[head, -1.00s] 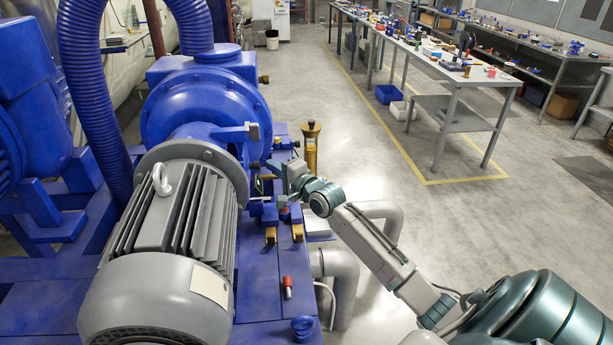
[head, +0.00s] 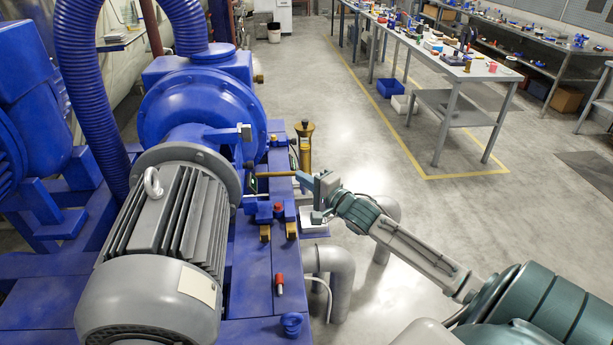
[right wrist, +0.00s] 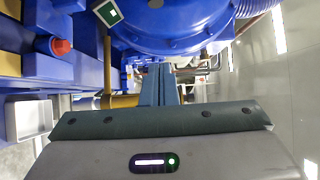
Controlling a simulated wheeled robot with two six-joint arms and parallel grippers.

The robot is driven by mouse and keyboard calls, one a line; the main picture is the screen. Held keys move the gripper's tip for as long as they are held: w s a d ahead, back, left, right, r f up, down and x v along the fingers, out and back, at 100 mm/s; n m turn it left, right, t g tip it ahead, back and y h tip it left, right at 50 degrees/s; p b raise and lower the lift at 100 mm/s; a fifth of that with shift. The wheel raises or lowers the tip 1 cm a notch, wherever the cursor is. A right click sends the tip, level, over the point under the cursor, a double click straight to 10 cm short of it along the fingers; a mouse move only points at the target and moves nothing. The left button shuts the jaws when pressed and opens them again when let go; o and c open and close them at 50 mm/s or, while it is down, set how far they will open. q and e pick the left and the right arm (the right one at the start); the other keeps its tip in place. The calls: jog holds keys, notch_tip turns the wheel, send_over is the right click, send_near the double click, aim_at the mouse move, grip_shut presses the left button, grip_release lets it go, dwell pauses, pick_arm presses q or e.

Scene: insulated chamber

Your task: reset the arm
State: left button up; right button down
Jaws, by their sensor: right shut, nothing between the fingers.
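My right arm comes in from the lower right in the head view. Its gripper (head: 302,178) is at the right side of the blue pump unit (head: 200,105), above its base. The grey-blue fingers (right wrist: 158,86) are together and empty in the right wrist view. A thin brass rod (head: 274,174) runs from the pump side toward the gripper. The rod also shows in the right wrist view (right wrist: 106,65), left of the fingers and apart from them there. My left gripper is not in view.
A grey finned motor (head: 165,235) stands in front of the pump. A brass fitting (head: 305,145) is just behind my gripper. A red-tipped part (head: 279,284) stands on the blue base, and grey pipes (head: 338,270) bend beside it. The floor at right is clear up to the workbench (head: 450,70).

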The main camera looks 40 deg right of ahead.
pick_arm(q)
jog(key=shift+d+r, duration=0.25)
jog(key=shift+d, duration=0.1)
pick_arm(e)
jog(key=shift+s, duration=0.3)
jog(key=shift+f, duration=0.1)
